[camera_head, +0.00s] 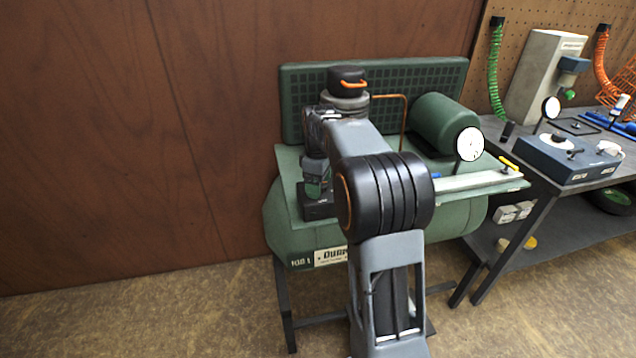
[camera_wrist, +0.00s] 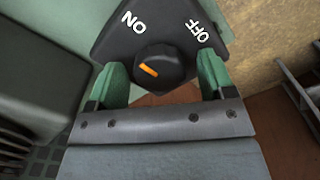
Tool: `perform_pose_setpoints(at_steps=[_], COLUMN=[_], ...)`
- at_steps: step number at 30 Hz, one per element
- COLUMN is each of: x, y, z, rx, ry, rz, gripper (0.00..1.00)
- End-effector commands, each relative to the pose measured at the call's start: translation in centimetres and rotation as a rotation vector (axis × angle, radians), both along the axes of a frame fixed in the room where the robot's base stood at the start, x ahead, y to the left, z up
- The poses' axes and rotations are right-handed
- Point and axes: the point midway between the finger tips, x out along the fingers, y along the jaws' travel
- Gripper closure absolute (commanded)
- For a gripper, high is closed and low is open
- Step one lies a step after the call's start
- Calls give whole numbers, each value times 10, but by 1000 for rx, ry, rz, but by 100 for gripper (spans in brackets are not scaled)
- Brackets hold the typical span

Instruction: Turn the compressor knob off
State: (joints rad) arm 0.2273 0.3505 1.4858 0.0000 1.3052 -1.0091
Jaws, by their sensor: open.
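The compressor (camera_head: 450,215) is a green tank with a motor and pressure gauge on top. A dark switch box (camera_head: 318,208) sits at its left front, partly hidden by my gripper. In the wrist view the box's plate (camera_wrist: 165,22) reads ON at upper left and OFF at upper right. The black round knob (camera_wrist: 172,62) has an orange mark on its left part, slanting toward the upper left, on the ON side. My gripper (camera_wrist: 162,75) is open, one green finger on each side of the knob. I cannot tell if they touch it. In the head view my gripper (camera_head: 316,182) is above the box.
A workbench (camera_head: 540,165) with a blue device (camera_head: 568,160) stands at the right. A brown wall (camera_head: 120,130) is behind and left. A pressure gauge (camera_head: 470,144) stands up at the compressor's right. Floor (camera_head: 130,320) at the front left is clear.

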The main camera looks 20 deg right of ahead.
Motion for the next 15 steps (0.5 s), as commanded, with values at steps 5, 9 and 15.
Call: perform_pose_setpoints(at_steps=[5,9,15], x=[0,0,0], y=[0,0,0], z=[0,0,0], rx=[0,0,0], ry=[0,0,0], rz=[0,0,0], gripper=[33,46,66])
